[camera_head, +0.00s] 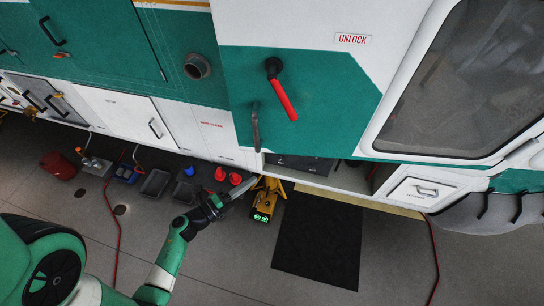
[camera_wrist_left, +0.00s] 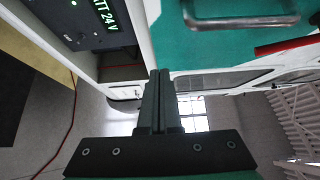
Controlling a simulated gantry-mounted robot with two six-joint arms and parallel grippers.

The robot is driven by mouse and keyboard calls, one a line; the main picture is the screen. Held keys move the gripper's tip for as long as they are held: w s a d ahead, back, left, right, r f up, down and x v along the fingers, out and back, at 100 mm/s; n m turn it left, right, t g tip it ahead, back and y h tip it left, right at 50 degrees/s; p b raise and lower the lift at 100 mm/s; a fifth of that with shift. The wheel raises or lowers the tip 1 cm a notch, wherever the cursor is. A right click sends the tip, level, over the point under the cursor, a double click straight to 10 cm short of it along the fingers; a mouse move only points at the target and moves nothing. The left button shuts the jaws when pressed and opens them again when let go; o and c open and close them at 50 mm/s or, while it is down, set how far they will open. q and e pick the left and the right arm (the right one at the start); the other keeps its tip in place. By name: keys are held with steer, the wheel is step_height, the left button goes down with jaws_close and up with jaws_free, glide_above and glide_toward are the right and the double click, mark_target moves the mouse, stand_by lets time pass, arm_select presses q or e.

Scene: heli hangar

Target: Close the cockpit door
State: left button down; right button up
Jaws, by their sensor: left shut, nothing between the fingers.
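The cockpit door (camera_head: 330,105) is a white and green panel with a red-handled lever (camera_head: 281,90) and a grey grab handle (camera_head: 255,127). In the wrist view, the grab handle (camera_wrist_left: 240,17) and red lever (camera_wrist_left: 285,45) show at the upper right, on the green door surface (camera_wrist_left: 200,48). My left gripper (camera_head: 248,183) is below the grab handle, near the door's lower edge, apart from the handle. Its fingers (camera_wrist_left: 158,76) are together with nothing between them. I cannot tell how far the door stands open. My right gripper is out of view.
A yellow unit (camera_head: 265,202) with green lights stands beside my left gripper. Red cups (camera_head: 228,175) and dark trays (camera_head: 155,183) lie to the left. A black mat (camera_head: 318,240) and red hoses (camera_head: 434,260) are on the floor. A window (camera_head: 460,80) is at right.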

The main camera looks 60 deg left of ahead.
arm_select(q)
steer(key=x, duration=0.3)
steer(key=a+x, duration=0.1)
steer(key=x, duration=0.3)
steer(key=a+x, duration=0.1)
steer(key=x, duration=0.3)
steer(key=shift+s, duration=0.2)
steer(key=shift+w+a, duration=0.3)
steer(key=shift+a, duration=0.2)
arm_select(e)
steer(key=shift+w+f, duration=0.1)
